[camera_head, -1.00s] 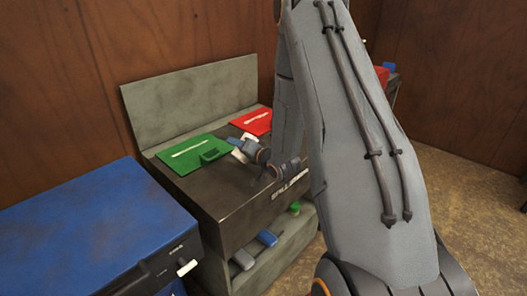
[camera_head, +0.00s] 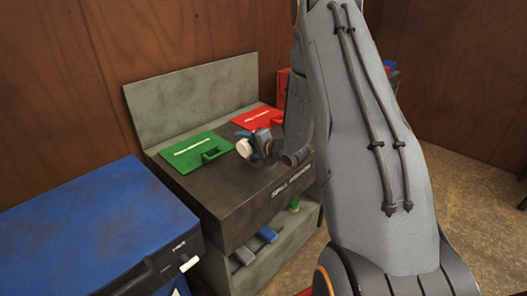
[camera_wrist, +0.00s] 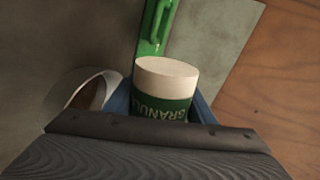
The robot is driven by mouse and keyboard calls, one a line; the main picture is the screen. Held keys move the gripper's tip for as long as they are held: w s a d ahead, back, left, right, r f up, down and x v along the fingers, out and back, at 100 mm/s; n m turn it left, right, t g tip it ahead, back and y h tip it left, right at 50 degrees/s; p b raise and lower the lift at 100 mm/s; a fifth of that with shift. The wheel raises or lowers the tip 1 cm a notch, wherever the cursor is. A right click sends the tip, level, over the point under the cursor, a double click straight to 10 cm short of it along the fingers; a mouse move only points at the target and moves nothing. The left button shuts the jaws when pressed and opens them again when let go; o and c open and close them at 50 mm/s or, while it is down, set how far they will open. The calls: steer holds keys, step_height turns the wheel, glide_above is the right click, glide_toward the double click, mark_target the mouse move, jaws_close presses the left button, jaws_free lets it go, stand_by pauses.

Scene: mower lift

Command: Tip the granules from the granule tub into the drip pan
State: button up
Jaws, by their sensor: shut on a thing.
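The granule tub (camera_wrist: 165,88) has a white end and a green label whose upside-down letters read "GRANUL". It sits between the blue fingers of my gripper (camera_wrist: 160,104) in the wrist view. In the head view my gripper (camera_head: 257,140) holds the tub (camera_head: 243,148) above the dark top of the spill station, its round white end facing left toward the camera. The tub looks tilted; I cannot tell whether granules are in it. I cannot make out the drip pan in either view.
The spill station (camera_head: 235,203) has a green flap (camera_head: 190,153), a red flap (camera_head: 257,118) and a grey back panel (camera_head: 190,100). Small items lie on its lower shelf. A blue cabinet (camera_head: 90,225) stands at left. A white-rimmed object (camera_wrist: 92,88), unclear, shows beside the tub.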

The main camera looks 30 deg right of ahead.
steer(key=shift+f+m+y+p, duration=0.2)
steer(key=shift+m+y+p, duration=0.1)
steer(key=shift+m, duration=0.1)
steer(key=shift+w+d+r+m+y+p, duration=0.15)
steer(key=shift+d+r+m+y+p, duration=0.25)
steer(key=shift+m+p, duration=0.65)
stand_by(0.9)
steer(key=shift+w+d+r+m+g+y+p, duration=0.1)
steer(key=shift+d+r+m+g+y+p, duration=0.1)
steer(key=shift+r+m+y+p, duration=0.25)
steer(key=shift+w+d+r+m+g+y+p, duration=0.15)
steer(key=shift+d+m+y+p, duration=0.1)
steer(key=shift+m+p, duration=0.3)
stand_by(3.0)
steer(key=shift+s+a+f, duration=0.1)
steer(key=shift+a, duration=0.05)
steer(key=shift+s+a+f+n+h+b, duration=0.1)
steer(key=shift+a+f+n+h+b, duration=0.4)
steer(key=shift+n+b, duration=0.35)
steer(key=shift+n+h+b, duration=0.3)
steer(key=shift+n, duration=0.2)
steer(key=shift+s+f, duration=0.1)
